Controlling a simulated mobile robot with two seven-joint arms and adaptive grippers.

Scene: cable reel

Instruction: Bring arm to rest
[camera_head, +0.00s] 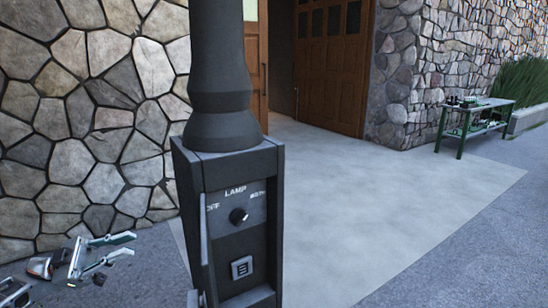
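My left gripper (122,246) shows at the lower left, low over the grey ground. Its two pale fingers with green edges point right and stand apart, with nothing seen between them. It is left of the dark lamp post (222,70) and apart from it. The post's control box (238,188) carries a dark round knob (238,215) under the word LAMP, and a small square switch or socket (241,267) below. My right gripper is not in view. No cable reel shows.
A stone wall (95,110) stands behind on the left. Brown wooden doors (332,75) stand at the back. A green-legged bench (476,118) with small items is at the far right. The pale paved floor (370,190) right of the post is clear.

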